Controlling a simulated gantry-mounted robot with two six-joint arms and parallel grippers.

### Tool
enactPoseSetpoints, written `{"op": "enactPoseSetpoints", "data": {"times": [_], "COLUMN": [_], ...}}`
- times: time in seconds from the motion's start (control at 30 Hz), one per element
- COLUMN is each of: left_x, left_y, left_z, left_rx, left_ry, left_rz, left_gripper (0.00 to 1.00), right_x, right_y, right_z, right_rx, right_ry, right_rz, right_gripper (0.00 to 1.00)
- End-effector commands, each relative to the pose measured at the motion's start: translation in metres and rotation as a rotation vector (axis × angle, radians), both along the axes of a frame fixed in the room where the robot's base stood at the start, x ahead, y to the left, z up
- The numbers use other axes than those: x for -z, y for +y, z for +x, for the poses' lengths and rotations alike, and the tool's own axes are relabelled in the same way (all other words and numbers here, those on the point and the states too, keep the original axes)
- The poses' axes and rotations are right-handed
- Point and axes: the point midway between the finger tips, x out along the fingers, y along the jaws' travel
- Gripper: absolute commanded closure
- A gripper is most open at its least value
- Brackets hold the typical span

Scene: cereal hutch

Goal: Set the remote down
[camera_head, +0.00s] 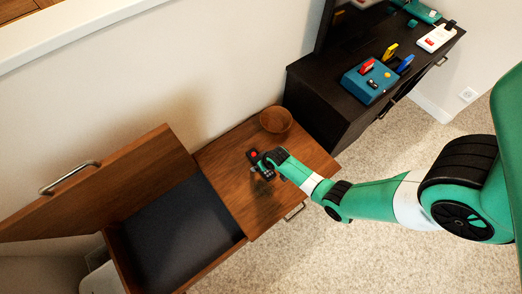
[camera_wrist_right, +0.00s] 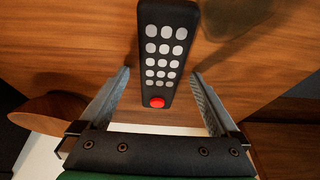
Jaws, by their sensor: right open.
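The remote (camera_wrist_right: 166,50) is black with rows of grey buttons and one red button. It lies on the wooden cabinet top in the right wrist view, with its red-button end toward my gripper. My right gripper (camera_wrist_right: 160,95) is open, with one finger on each side of that end and a gap to both. In the head view the gripper (camera_head: 262,163) is over the cabinet top (camera_head: 220,154), and the remote (camera_head: 252,156) is partly hidden by it. My left gripper is not in view.
A round wooden bowl (camera_head: 276,120) stands at the back of the cabinet top. To the left is an open compartment with a dark cushioned base (camera_head: 180,232) and a raised lid (camera_head: 90,190). A dark dresser (camera_head: 325,105) at the right carries a blue box (camera_head: 369,80).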

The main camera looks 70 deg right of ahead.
Motion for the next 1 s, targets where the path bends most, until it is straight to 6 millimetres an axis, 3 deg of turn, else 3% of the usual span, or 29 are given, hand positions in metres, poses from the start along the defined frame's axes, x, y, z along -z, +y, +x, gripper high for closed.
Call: {"op": "enactPoseSetpoints", "data": {"times": [0.67, 1.0], "left_x": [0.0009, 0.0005], "left_y": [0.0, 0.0], "left_z": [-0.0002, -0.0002], "left_rx": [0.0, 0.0], "left_ry": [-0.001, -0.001], "left_rz": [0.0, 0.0], "left_gripper": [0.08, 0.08], "right_x": [0.003, 0.0028], "right_y": [0.0001, 0.0002], "right_z": [-0.0002, -0.0003], "right_rx": [0.0, 0.0], "right_ry": [0.0, 0.0], "right_rz": [0.0, 0.0], "right_gripper": [0.03, 0.64]}}
